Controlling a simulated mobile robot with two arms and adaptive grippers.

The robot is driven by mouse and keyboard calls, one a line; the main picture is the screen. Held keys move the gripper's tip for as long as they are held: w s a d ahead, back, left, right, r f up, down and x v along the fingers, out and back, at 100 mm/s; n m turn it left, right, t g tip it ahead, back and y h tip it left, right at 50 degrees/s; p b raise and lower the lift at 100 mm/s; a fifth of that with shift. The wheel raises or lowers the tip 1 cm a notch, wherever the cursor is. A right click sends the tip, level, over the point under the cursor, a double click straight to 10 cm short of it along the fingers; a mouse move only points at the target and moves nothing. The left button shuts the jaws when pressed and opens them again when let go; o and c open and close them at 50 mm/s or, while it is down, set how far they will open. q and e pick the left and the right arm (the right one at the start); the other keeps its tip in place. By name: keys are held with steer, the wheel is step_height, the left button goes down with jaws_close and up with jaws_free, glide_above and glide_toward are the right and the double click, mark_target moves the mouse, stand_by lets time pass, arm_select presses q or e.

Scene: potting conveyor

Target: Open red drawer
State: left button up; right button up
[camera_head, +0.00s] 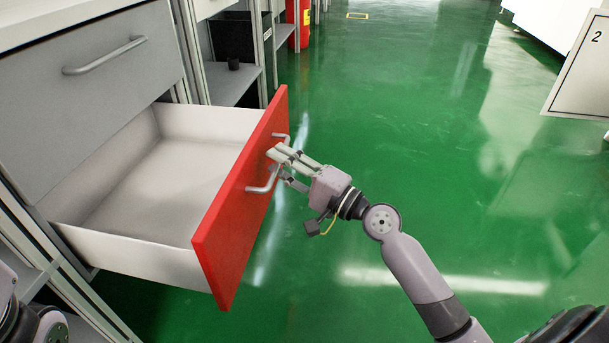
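The red drawer (240,208) stands pulled far out of the grey cabinet, and its pale inside (160,185) is empty. Its metal handle (265,187) is on the outer side of the red front. My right gripper (281,164) is at the middle of the handle, with its fingers closed about the bar and hiding part of it. The exact finger contact is hard to make out. Part of my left arm (45,328) shows at the bottom left corner, but its gripper is out of view.
A closed grey drawer (85,90) with a metal handle (105,56) is above the red one. Shelves with a black bin (232,38) stand behind. The green floor (420,130) to the right is clear. A white panel marked 2 (585,75) is at the right edge.

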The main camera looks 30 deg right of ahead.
steer(key=v, duration=1.1)
